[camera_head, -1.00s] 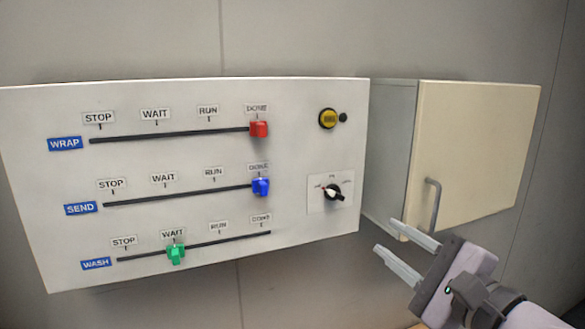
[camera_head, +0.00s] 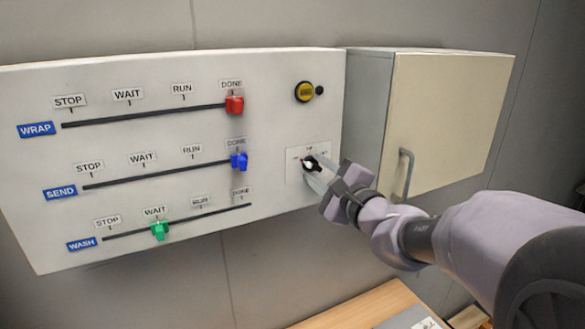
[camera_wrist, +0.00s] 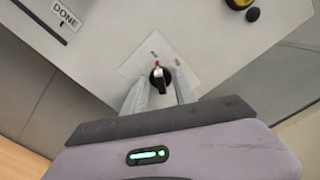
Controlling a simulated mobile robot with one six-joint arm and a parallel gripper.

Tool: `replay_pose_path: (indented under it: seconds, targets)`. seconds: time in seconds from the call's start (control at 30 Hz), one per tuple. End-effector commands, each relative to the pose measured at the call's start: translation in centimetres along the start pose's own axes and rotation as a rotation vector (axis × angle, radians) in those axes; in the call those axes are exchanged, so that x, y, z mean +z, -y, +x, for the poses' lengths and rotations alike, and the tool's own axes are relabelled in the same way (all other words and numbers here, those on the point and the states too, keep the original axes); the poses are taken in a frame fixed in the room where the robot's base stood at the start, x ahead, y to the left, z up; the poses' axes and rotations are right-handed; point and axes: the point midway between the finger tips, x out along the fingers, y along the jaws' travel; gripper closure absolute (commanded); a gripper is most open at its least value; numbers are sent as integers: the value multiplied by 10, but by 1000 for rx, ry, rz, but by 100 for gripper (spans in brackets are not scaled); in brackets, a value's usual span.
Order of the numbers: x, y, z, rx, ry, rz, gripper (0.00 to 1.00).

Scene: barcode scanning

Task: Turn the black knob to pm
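The black knob (camera_head: 311,163) sits on a small white label plate (camera_head: 293,175) at the lower right of the panel. The knob also shows in the wrist view (camera_wrist: 160,80), with a red mark at its upper end. The plate's small labels are too blurred to read, so I cannot tell which setting is pm. My gripper (camera_head: 313,175) is at the knob. In the wrist view my gripper (camera_wrist: 159,88) is open, with one finger on each side of the knob. I cannot tell whether either finger touches it.
The panel (camera_head: 270,130) carries red (camera_head: 235,105), blue (camera_head: 239,160) and green (camera_head: 159,230) sliders left of the knob. A yellow button (camera_head: 305,92) is above it. A cabinet (camera_head: 450,120) with a handle (camera_head: 405,172) stands close on the right. A wooden surface (camera_head: 350,305) lies below.

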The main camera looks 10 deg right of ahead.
Motion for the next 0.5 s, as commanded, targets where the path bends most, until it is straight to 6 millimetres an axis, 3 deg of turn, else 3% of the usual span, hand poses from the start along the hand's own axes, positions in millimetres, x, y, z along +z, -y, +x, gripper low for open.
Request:
replay_pose_path:
  seconds: [0.1,0.27,0.5]
  targets:
    - [0,0,0,0,0,0,69]
    - [0,0,0,0,0,0,100]
    - [0,0,-1,0,0,2,100]
